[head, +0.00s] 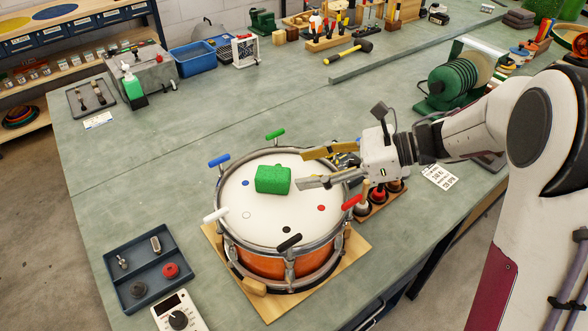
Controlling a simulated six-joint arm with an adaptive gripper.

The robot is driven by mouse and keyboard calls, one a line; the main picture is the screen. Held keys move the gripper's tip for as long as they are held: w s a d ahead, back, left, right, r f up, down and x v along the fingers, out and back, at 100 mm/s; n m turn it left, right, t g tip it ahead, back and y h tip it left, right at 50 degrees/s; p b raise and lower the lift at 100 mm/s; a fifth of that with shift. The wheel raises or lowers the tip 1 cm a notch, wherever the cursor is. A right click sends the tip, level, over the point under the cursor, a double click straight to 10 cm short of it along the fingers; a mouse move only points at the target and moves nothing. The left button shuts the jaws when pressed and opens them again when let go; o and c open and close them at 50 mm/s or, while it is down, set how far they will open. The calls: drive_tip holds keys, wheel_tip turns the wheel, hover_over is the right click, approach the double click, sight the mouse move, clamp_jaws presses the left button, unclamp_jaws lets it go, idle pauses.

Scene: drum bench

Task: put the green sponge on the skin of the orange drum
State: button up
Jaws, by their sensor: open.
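The orange drum (262,265) sits on a wooden board in the middle of the bench, its white skin (262,222) facing up. The green sponge (272,180) rests on the skin, towards its far side and inside the rim. My gripper (299,169) is open and empty, just to the right of the sponge, with its fingers pointing left above the drum's far right rim. The fingertips look apart from the sponge; the exact gap is hard to tell from this view.
Coloured handles stand around the drum rim, including a green one (275,134) and a red one (351,202). A dark tray (149,241) with small parts lies at left. A blue bin (193,59) and a mallet (349,51) are farther back. The bench left of the drum is partly clear.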

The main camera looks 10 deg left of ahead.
drive_tip(key=shift+v, duration=1.7)
drive_tip(key=shift+w, duration=0.1)
